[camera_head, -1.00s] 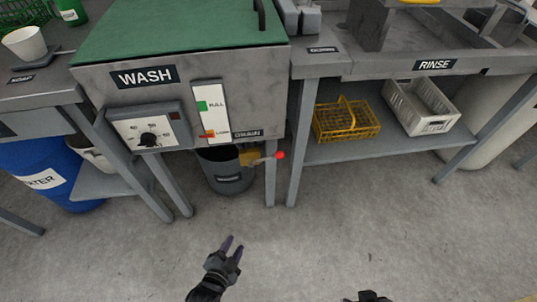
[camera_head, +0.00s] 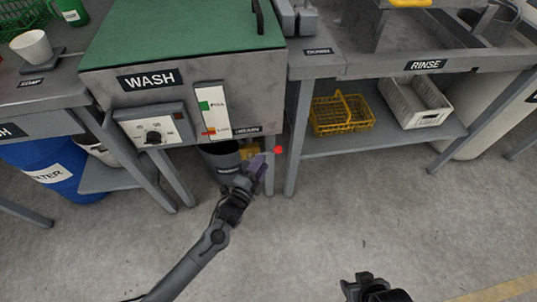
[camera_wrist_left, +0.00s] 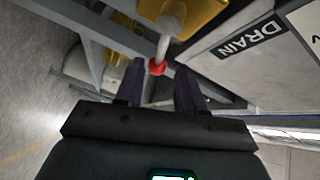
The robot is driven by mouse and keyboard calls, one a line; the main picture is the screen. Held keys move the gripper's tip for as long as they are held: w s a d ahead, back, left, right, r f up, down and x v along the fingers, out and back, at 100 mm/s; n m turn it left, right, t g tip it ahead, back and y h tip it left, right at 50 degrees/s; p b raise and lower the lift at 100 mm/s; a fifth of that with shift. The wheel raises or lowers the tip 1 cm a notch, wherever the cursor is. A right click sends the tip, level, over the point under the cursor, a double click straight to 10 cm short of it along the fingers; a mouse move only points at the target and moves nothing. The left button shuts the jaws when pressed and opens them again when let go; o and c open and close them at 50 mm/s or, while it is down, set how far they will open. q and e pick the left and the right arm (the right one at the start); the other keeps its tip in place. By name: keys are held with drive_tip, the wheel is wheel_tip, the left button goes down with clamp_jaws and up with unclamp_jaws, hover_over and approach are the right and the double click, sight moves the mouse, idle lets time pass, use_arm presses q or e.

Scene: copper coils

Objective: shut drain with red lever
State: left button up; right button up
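The drain lever's red knob (camera_head: 278,149) shows just right of my left gripper (camera_head: 258,166), under the wash tank. The gripper hides most of its handle and part of the yellow valve (camera_head: 249,152). In the left wrist view the red knob (camera_wrist_left: 157,67) sits at the end of a pale handle (camera_wrist_left: 168,38) running from the yellow valve (camera_wrist_left: 198,14). It lies between the open fingertips of my left gripper (camera_wrist_left: 158,72); contact is not clear. The DRAIN label (camera_wrist_left: 247,38) is on the tank beside it. My right gripper (camera_head: 358,283) is low in the head view, its fingers unclear.
A dark bucket (camera_head: 222,159) stands under the drain. The wash tank (camera_head: 183,85) is above, with table legs close on both sides of the lever. A yellow basket (camera_head: 341,115) and a white crate (camera_head: 415,103) sit on the right shelf. The floor in front is clear.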

sight(268, 152)
use_arm(q)
drive_tip(key=shift+b+x, duration=1.6)
drive_tip(key=shift+x, duration=1.6)
clamp_jaws()
